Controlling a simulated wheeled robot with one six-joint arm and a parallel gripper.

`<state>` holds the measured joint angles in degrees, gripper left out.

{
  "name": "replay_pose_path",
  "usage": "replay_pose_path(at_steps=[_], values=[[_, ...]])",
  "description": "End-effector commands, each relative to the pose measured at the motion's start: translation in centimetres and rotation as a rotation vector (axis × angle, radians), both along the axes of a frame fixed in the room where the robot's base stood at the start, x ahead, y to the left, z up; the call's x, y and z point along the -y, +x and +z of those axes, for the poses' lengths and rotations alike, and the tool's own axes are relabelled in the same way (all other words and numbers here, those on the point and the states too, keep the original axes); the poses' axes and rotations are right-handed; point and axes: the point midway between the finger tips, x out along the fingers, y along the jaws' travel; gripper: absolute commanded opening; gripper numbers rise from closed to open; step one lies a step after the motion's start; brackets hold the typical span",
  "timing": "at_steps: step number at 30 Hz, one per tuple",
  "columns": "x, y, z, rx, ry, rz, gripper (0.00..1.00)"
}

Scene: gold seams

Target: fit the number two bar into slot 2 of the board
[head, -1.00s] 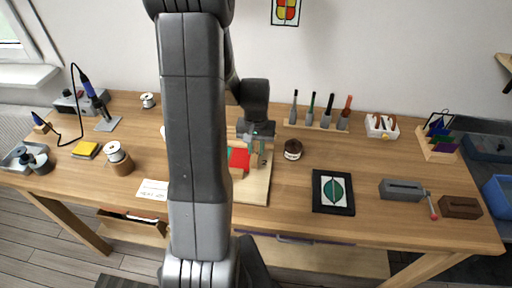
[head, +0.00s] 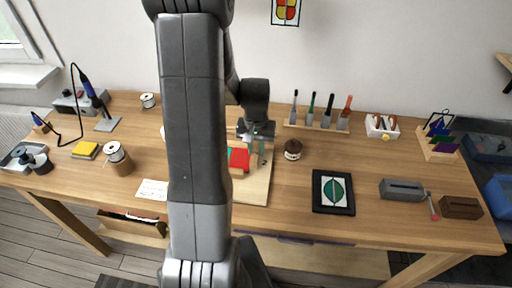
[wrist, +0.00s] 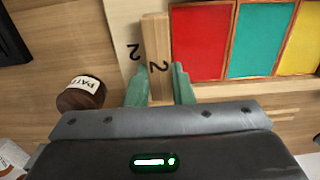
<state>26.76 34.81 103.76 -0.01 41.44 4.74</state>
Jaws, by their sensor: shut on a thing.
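The number two bar (wrist: 154,55) is a pale wooden strip with a dark 2 on it. My gripper (wrist: 160,86), with green fingers, is shut on the bar in the wrist view. The board (wrist: 121,22) is a pale wooden panel under the bar, with its own printed 2 just left of the bar. Red, teal and yellow glass panes (wrist: 202,40) lie right of the bar. In the head view my gripper (head: 255,146) is over the board (head: 256,190), beside the red pane. The bar hides slot 2, so I cannot tell whether the bar is seated.
A dark labelled jar (head: 293,149) stands just right of the board. A rack of brushes (head: 318,126) is behind it. A black-framed leaf panel (head: 333,192) lies further right. My arm hides the board's left part in the head view.

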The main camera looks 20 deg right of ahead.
Motion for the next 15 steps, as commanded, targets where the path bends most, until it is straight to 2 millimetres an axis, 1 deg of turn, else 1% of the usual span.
replay_pose_path(at_steps=[15], values=[[0.0,0.0,-1.2,0.0,0.0,0.0,0.0]])
